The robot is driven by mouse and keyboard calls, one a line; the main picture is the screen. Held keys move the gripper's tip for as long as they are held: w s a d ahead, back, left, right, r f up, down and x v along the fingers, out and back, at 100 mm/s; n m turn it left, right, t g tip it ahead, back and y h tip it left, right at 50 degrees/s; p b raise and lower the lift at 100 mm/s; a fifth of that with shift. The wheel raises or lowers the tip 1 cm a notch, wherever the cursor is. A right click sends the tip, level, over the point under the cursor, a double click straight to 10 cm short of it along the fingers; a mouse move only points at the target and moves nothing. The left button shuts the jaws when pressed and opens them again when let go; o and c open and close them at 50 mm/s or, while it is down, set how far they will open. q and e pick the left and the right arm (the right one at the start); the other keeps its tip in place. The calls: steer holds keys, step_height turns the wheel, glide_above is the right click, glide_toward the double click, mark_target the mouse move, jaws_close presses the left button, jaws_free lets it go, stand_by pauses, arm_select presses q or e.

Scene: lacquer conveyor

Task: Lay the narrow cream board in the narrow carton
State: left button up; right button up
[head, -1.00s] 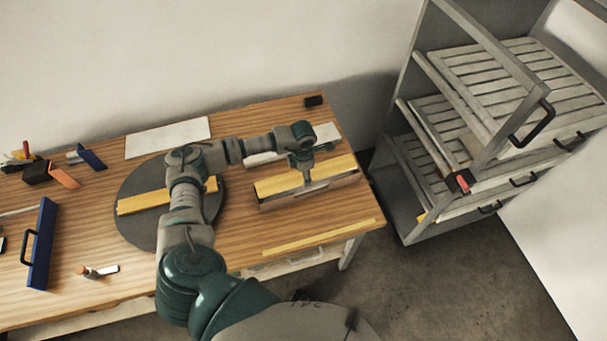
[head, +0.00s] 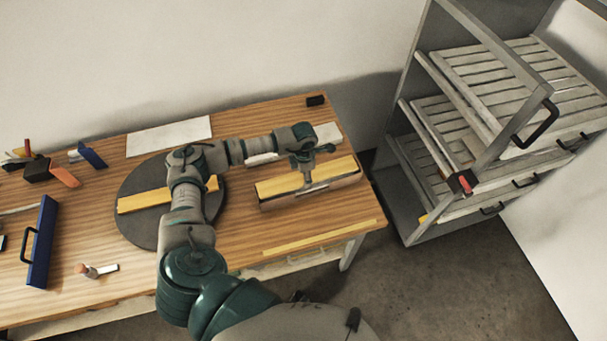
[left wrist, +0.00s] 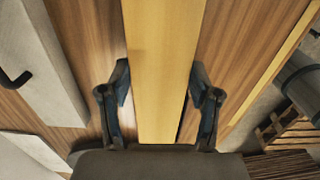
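A long yellowish-cream board (head: 275,186) lies at the right of the table, above or in a narrow grey-edged base (head: 342,184); the head view does not show which clearly. My left gripper (head: 307,180) points down over its middle. In the left wrist view, the board (left wrist: 163,40) runs between the two fingers of my left gripper (left wrist: 160,85). The fingers line up closely with its long edges, and contact is unclear. Another yellow board (head: 143,202) lies on a dark round disc (head: 135,232). My right gripper is not in view.
A white block (head: 327,133) lies behind the board, partly hidden by my arm. A thin yellow strip (head: 320,237) lies along the front edge. A white sheet (head: 168,135), a blue handled tool (head: 42,245) and small tools lie left. A slatted rack (head: 480,110) stands right.

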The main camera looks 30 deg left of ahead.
arm_select(q)
steer(key=shift+a, duration=0.15)
steer(key=o, duration=0.6)
steer(key=shift+r, duration=0.1)
step_height(320, 180, up, 12)
steer(key=shift+f, duration=0.2)
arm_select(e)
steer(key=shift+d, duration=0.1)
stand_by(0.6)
